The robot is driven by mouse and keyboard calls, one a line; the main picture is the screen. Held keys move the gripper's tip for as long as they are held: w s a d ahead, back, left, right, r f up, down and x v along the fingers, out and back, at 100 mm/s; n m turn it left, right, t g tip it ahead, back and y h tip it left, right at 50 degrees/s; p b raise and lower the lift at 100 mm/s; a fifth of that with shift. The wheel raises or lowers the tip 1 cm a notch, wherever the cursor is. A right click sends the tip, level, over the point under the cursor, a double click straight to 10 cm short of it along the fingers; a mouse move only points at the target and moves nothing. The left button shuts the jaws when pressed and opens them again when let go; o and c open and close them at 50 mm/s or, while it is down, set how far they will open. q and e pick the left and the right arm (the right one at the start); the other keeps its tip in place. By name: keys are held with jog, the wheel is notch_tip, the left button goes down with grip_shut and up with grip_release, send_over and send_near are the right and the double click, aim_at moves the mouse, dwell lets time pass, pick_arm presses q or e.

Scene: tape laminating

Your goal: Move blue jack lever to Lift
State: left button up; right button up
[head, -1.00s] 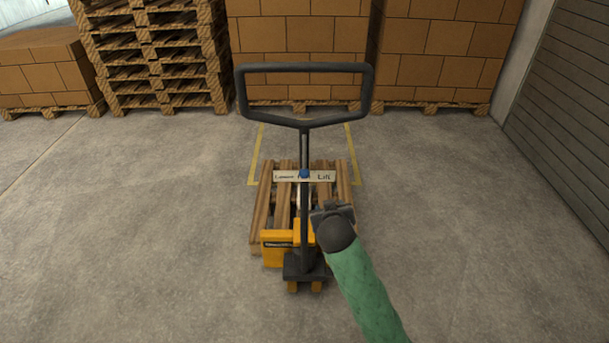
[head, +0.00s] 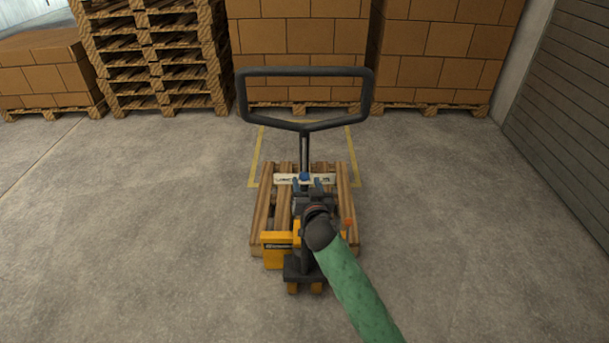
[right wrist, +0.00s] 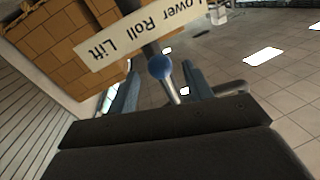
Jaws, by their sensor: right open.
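The blue jack lever knob (head: 304,176) stands in front of the white label plate (head: 325,178) on the pallet jack's dark handle (head: 304,128). In the right wrist view, the plate (right wrist: 112,48) reads Lower, Roll, Lift, tilted and upside down. The knob (right wrist: 160,66) on its grey stem appears nearest the word Roll, with Lift toward the left of the picture. My right gripper (head: 305,185) is open just below the plate, its fingers on either side of the knob with gaps visible. My left gripper is not in view.
The yellow jack (head: 277,248) sits at a wooden pallet (head: 262,210), inside or near a yellow floor outline (head: 254,160). Stacked cartons (head: 300,35) and empty pallets (head: 155,60) line the back. The floor on both sides is clear.

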aim_at(306, 179)
jog(key=shift+w+a+r, duration=0.1)
jog(key=shift+w+a, duration=0.05)
jog(key=shift+w, duration=0.45)
jog(key=shift+w+a, duration=0.1)
jog(key=shift+w, duration=0.5)
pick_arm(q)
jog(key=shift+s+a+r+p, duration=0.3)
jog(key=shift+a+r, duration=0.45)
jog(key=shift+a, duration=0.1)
pick_arm(e)
jog(key=shift+w+a, duration=0.1)
jog(key=shift+w, duration=0.65)
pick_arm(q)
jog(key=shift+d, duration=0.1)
pick_arm(e)
grip_shut()
